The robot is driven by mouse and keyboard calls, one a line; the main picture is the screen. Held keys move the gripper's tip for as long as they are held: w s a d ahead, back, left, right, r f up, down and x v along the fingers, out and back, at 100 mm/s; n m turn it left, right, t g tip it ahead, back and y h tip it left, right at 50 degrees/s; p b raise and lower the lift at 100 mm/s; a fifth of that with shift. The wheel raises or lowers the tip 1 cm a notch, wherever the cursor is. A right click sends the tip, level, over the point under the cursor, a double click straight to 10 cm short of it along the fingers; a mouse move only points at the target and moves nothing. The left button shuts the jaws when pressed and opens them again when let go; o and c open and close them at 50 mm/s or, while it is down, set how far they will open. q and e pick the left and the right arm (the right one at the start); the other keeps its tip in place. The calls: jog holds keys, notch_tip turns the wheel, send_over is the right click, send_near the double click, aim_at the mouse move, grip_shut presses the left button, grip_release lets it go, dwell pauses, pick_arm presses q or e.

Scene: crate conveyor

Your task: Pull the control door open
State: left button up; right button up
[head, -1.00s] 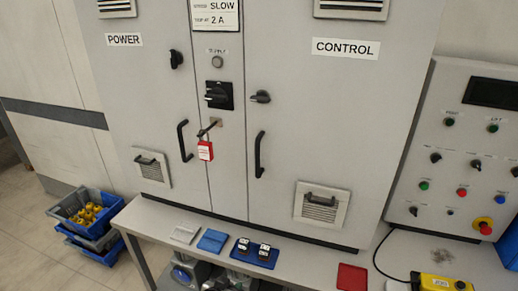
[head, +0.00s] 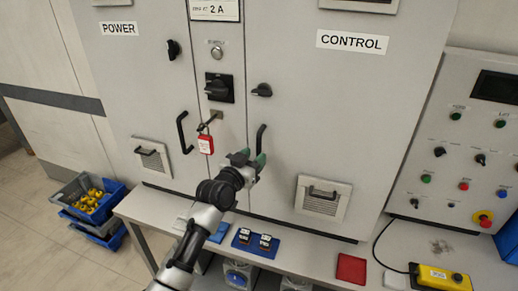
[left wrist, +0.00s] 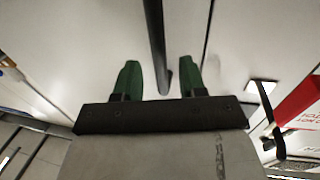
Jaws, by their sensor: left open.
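The grey control door (head: 330,110) is flush with the cabinet front and looks shut. Its black vertical handle (head: 261,140) is partly hidden by my left gripper (head: 250,160) in the head view. In the left wrist view the handle (left wrist: 157,45) runs down between the two green fingers of my left gripper (left wrist: 159,75). The fingers are apart, one on each side of it, with gaps showing; how deep it sits between them is hard to tell. The door's black knob (head: 261,90) lies horizontal above the handle. My right gripper is out of view.
A bench (head: 320,235) below the doors holds a blue pad (head: 243,248) and a red pad (head: 351,268). A button panel (head: 470,140) stands right.

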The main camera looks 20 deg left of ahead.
aim_at(259, 152)
pick_arm(q)
jog(key=shift+x, duration=1.7)
jog(key=shift+c, duration=0.3)
grip_shut()
